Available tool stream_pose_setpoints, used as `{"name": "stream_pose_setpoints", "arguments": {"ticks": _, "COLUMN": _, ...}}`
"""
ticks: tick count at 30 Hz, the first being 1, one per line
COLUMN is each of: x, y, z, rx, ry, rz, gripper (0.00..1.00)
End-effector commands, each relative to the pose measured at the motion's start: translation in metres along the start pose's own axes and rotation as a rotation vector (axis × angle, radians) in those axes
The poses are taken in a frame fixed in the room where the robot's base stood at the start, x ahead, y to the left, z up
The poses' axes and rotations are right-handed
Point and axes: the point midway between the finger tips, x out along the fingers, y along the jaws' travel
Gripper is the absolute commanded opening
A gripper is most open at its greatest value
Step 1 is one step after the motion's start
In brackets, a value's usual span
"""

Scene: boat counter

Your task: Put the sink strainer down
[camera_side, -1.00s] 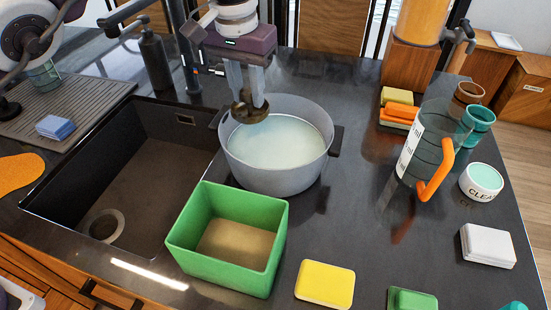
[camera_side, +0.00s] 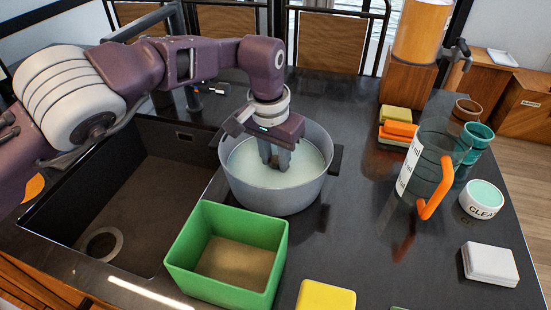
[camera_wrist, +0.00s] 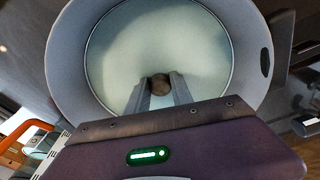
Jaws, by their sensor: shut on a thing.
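My gripper (camera_side: 276,160) reaches down into the grey pot (camera_side: 262,197), its fingers over or in the cloudy pale liquid. In the wrist view the gripper (camera_wrist: 160,92) is shut on the sink strainer (camera_wrist: 160,84), a small dark brown round piece at the fingertips. The strainer is mostly hidden by the fingers in the side view. In the wrist view the pot (camera_wrist: 65,60) surrounds the fingers, with the strainer near the middle of the liquid. I cannot tell how deep it sits.
The black sink (camera_side: 150,190) with a round drain (camera_side: 102,243) lies left of the pot. A green open box (camera_side: 228,285) stands in front. A clear jug (camera_side: 430,165) with an orange handle, sponges (camera_side: 395,115) and cups (camera_side: 476,137) are at the right. Counter between pot and jug is clear.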

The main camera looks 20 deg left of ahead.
Motion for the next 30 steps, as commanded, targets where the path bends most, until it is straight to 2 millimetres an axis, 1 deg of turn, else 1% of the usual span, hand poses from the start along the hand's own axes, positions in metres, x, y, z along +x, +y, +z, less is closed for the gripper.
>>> {"name": "stream_pose_setpoints", "arguments": {"ticks": 2, "x": 0.002, "y": 0.000, "z": 0.001, "rx": 0.000, "ry": -0.001, "rz": 0.000, "gripper": 0.00}}
{"name": "stream_pose_setpoints", "arguments": {"ticks": 3, "x": 0.003, "y": 0.000, "z": 0.001, "rx": 0.000, "ry": -0.001, "rz": 0.000, "gripper": 0.31}}
{"name": "stream_pose_setpoints", "arguments": {"ticks": 6, "x": 0.002, "y": 0.000, "z": 0.001, "rx": 0.000, "ry": -0.001, "rz": 0.000, "gripper": 0.49}}
{"name": "stream_pose_setpoints", "arguments": {"ticks": 14, "x": 0.002, "y": 0.000, "z": 0.000, "rx": 0.000, "ry": 0.000, "rz": 0.000, "gripper": 0.49}}
{"name": "stream_pose_setpoints", "arguments": {"ticks": 17, "x": -0.005, "y": 0.000, "z": -0.001, "rx": 0.000, "ry": 0.002, "rz": 0.001, "gripper": 0.49}}
{"name": "stream_pose_setpoints", "arguments": {"ticks": 20, "x": -0.026, "y": 0.001, "z": -0.001, "rx": 0.000, "ry": 0.004, "rz": 0.003, "gripper": 0.49}}
{"name": "stream_pose_setpoints", "arguments": {"ticks": 24, "x": -0.066, "y": 0.000, "z": -0.001, "rx": 0.000, "ry": 0.004, "rz": 0.002, "gripper": 0.49}}
{"name": "stream_pose_setpoints", "arguments": {"ticks": 27, "x": -0.091, "y": 0.000, "z": -0.001, "rx": 0.000, "ry": 0.003, "rz": 0.001, "gripper": 0.49}}
{"name": "stream_pose_setpoints", "arguments": {"ticks": 30, "x": -0.108, "y": 0.000, "z": -0.001, "rx": -0.001, "ry": 0.002, "rz": 0.001, "gripper": 0.49}}
